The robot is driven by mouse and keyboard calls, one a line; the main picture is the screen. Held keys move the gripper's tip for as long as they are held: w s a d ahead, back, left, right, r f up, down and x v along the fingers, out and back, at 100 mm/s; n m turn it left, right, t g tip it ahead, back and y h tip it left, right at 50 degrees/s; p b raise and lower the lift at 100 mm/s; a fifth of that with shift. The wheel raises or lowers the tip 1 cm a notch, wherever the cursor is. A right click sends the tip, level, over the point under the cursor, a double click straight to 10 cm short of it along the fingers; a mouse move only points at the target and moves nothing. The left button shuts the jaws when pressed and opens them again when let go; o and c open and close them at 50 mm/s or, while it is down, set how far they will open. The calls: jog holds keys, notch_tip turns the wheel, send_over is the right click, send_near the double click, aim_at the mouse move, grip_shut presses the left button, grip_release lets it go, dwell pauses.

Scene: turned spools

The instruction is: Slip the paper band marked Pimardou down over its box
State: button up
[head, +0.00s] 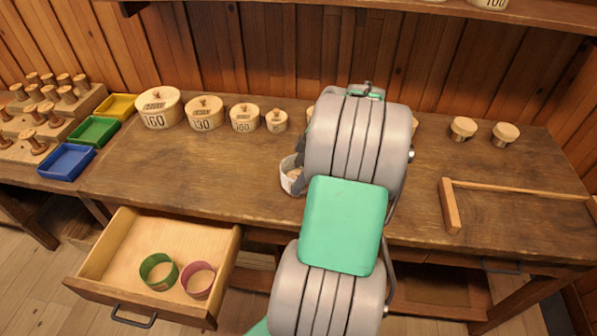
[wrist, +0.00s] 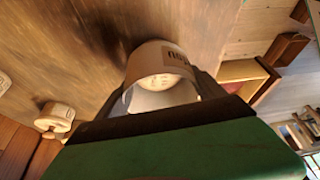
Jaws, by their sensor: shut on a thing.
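The white paper band (wrist: 150,60) is between the fingers of my gripper (wrist: 164,88) in the wrist view. Upside-down dark letters, apparently the end of the name, show on its side. A pale round wooden top with faint marks (wrist: 158,82) shows inside the band, so the band is around or over a box; how far down it sits I cannot tell. In the head view the band (head: 287,176) is over the table, left of my arm, with wood showing inside it. My gripper (head: 298,176) is shut on the band there, partly hidden by the arm.
Lidded round boxes (head: 204,113) stand in a row at the table's back. An open drawer (head: 180,238) holds a green band (head: 147,275) and a pink band (head: 187,287). The table's front left is clear.

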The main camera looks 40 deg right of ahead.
jog(key=shift+f+b, duration=0.25)
jog(key=shift+b, duration=0.05)
dwell(0.6)
jog(key=o, duration=1.4)
jog(key=shift+r, duration=0.1)
jog(key=shift+r+p, duration=0.55)
jog(key=shift+r, duration=0.15)
notch_tip(320, 180, up, 7)
jog(key=p, duration=0.5)
